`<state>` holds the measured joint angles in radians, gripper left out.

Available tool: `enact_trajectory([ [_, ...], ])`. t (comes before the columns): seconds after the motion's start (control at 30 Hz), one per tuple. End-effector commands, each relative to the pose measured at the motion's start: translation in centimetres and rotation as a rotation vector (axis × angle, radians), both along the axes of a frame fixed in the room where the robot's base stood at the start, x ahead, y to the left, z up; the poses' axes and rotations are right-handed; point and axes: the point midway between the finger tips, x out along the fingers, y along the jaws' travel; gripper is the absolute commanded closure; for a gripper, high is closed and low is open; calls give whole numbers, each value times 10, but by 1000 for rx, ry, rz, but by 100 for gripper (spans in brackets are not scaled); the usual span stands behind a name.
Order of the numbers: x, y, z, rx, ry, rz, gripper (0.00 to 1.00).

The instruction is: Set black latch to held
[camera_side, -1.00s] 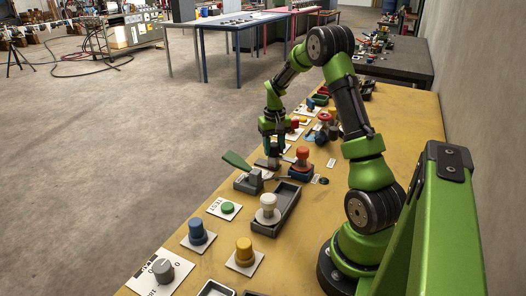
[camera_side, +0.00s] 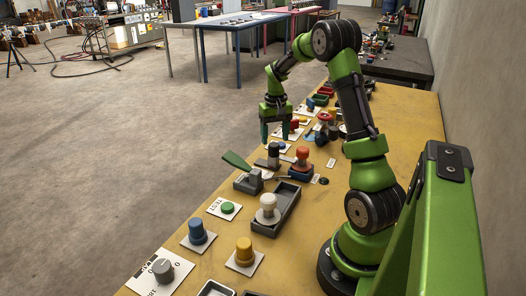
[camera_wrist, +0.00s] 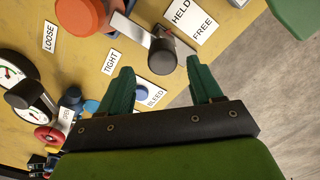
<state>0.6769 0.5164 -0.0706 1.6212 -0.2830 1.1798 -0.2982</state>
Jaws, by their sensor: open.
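The black latch has an upright black knob (camera_side: 273,149), which shows in the side view beside the red-orange knob. In the wrist view the black knob (camera_wrist: 162,56) is near the top middle, with a pale metal bar (camera_wrist: 130,30) running to its upper left. The HELD label (camera_wrist: 181,12) and FREE label (camera_wrist: 203,28) lie just beyond it to the upper right. I cannot tell clearly which label the latch is set to. My gripper (camera_side: 275,136) is open and empty above the knob, apart from it. Both fingers (camera_wrist: 161,78) show in the wrist view.
A red-orange knob (camera_side: 302,154) stands close on the right. A green lever (camera_side: 236,161) rises on the left. A grey tray with a white knob (camera_side: 268,204) is nearer the camera. Gauges (camera_wrist: 20,90) and a BLEED label (camera_wrist: 150,92) lie near the fingers.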

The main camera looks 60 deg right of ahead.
Motion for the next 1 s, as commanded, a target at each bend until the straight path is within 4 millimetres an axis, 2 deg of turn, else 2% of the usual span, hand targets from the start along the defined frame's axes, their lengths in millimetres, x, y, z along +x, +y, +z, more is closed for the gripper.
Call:
enact_trajectory([
  [0.1, 0, -1, 32, -5, -5, -1, 36],
  [0.3, 0, -1, 80, -4, -4, -1, 36],
  [0.5, -1, -1, 111, -4, -1, -2, 36],
  [0.7, -1, -1, 124, -2, 1, -3, 36],
  [1.0, -1, -1, 124, -1, 1, -5, 36],
])
